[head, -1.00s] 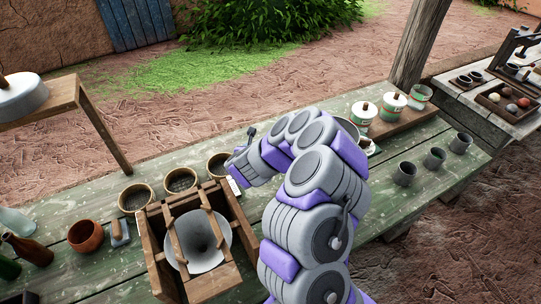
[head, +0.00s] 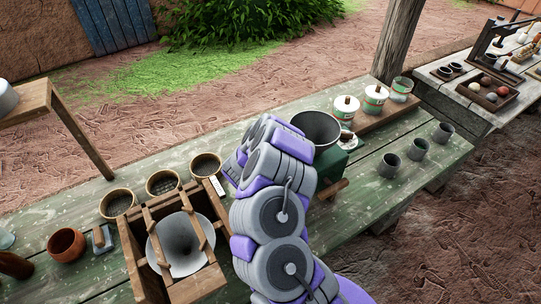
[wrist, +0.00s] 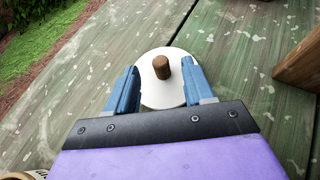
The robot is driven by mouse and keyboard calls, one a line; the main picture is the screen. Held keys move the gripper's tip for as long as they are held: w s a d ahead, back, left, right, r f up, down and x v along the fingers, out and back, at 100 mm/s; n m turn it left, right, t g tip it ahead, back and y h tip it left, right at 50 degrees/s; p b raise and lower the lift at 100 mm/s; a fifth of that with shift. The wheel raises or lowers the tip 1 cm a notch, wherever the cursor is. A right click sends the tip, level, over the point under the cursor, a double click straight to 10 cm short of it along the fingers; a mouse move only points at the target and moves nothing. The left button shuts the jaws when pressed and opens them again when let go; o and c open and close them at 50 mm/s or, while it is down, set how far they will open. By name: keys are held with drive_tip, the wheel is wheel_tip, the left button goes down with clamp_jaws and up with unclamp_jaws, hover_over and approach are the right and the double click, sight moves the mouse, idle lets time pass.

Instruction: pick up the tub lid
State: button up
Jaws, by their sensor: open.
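In the wrist view the tub lid is a white round disc (wrist: 160,93) with a brown wooden knob on top. It lies on the green weathered table boards. My gripper (wrist: 157,75) is open, with one blue finger on either side of the lid's near part and the knob between the fingertips. I cannot tell whether the fingers touch the lid. In the head view my arm hides both the lid and the gripper.
In the head view, two tubs with knobbed white lids (head: 346,106) and an open tub (head: 401,89) stand at the back right. A dark bowl (head: 315,130) stands beside my arm. A wooden-framed funnel (head: 180,245) is left of the arm. Several grey cups (head: 389,166) stand right.

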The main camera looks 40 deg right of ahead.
drive_tip(key=x, duration=0.2)
drive_tip(key=shift+d+f, duration=0.1)
drive_tip(key=shift+d, duration=0.35)
drive_tip(key=shift+a, duration=0.4)
drive_tip(key=shift+c, duration=0.3)
drive_tip(key=shift+a, duration=0.25)
drive_tip(key=c, duration=0.3)
drive_tip(key=shift+d, duration=0.4)
clamp_jaws()
